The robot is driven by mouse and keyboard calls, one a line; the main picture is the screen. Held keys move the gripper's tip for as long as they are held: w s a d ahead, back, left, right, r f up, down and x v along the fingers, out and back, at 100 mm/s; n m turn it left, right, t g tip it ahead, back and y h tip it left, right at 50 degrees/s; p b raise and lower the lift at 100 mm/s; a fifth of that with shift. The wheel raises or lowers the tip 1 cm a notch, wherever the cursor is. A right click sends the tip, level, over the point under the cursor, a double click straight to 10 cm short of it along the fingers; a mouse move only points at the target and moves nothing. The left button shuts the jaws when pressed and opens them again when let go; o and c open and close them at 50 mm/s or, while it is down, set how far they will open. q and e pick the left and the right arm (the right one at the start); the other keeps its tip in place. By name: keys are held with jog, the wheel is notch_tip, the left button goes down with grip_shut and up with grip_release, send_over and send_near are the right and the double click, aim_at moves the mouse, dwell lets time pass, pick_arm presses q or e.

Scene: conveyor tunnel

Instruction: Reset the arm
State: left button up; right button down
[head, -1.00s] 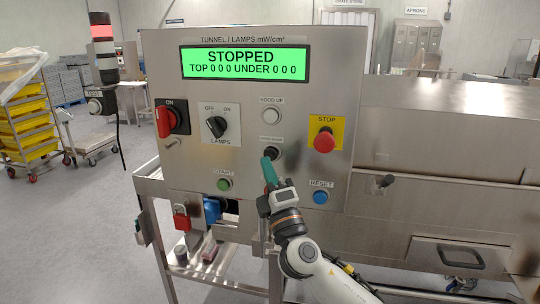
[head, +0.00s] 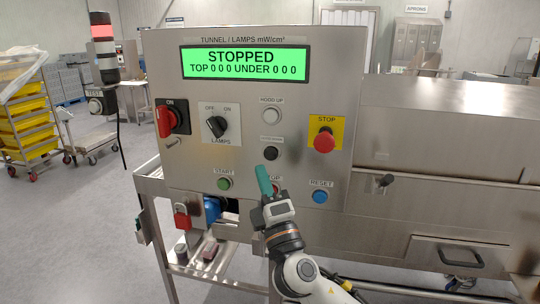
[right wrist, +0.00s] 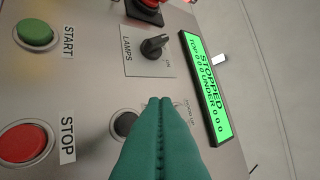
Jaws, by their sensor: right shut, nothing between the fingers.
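My right gripper (head: 262,172) has green fingers, closed together with nothing between them. In the head view its tip is just below the black button (head: 271,153) and in front of the panel (head: 185,70). It partly covers a red STOP button (head: 276,189). In the right wrist view the green fingers (right wrist: 160,105) cover part of the black button (right wrist: 124,123); whether they touch the panel I cannot tell. The display (head: 244,63) is lit green and reads STOPPED. My left gripper is not in view.
The panel also carries a green START button (head: 224,183), a blue RESET button (head: 320,197), a red mushroom STOP (head: 324,142), a LAMPS knob (head: 216,127) and a red ON switch (head: 166,121). The tunnel body (head: 450,130) stands to the right. A trolley of yellow crates (head: 25,125) stands far left.

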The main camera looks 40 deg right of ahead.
dwell(0.4)
